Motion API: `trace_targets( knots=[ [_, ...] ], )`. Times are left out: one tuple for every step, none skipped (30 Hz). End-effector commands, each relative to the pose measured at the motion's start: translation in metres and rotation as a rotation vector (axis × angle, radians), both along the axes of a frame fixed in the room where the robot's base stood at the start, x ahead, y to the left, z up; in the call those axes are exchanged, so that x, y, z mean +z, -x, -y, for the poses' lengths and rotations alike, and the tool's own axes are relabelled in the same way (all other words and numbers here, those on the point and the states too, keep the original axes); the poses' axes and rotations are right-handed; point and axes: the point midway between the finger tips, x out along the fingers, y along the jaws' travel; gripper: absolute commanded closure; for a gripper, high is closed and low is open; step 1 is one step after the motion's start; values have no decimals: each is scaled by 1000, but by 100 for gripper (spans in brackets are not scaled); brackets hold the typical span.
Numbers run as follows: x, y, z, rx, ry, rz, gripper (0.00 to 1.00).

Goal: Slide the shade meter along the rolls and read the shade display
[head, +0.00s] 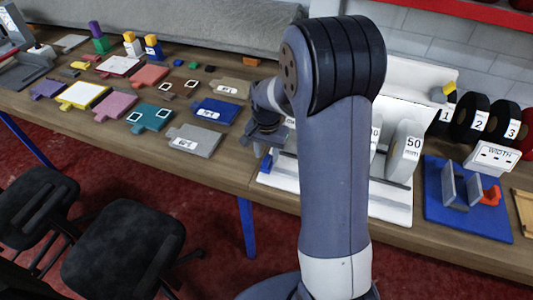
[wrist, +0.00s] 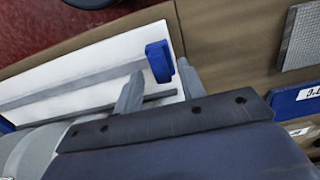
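A small blue block (wrist: 160,60), possibly the shade meter, sits at the end of a white tray (wrist: 75,72) with a grey strip. It also shows in the head view (head: 266,162). My gripper (wrist: 160,72) is open, its two grey fingers apart, with the block between or just beyond the fingertips. I cannot tell whether they touch it. White rolls (head: 406,150), one marked 50 mm, stand on the white stand (head: 395,209), partly hidden by my arm. Black rolls (head: 472,118) numbered 1, 2 and 3 stand further right. I cannot make out a shade display.
Coloured sample plates, including a grey one (head: 193,141) and a blue one (head: 216,110), lie left of the stand. A blue base (head: 470,222) with grey uprights and a WIDTH sign (head: 492,157) are at right. Chairs (head: 122,245) stand before the table.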

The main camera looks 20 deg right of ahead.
Motion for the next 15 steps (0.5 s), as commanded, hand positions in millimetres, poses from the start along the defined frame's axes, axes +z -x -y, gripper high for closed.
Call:
trace_targets(
  knots=[
    [-6, 1, 0, 0, 0, -4, 62],
    [-8, 1, 0, 0, 0, -4, 62],
    [-11, 1, 0, 0, 0, -2, 62],
    [-13, 1, 0, 0, 0, -2, 62],
    [-15, 1, 0, 0, 0, -2, 62],
    [-16, 1, 0, 0, 0, -2, 62],
    [-17, 1, 0, 1, 0, -1, 62],
    [-17, 1, 0, 1, 0, -1, 62],
    [-18, 0, 0, 1, 0, 0, 62],
    [-18, 0, 0, 1, 0, 0, 62],
    [-18, 0, 0, 1, 0, 0, 62],
    [-18, 0, 0, 1, 0, 0, 62],
    [-18, 0, 0, 1, 0, 0, 62],
    [-17, 0, 0, 1, 0, 0, 62],
    [-17, 0, 0, 1, 0, 0, 64]
  ],
)
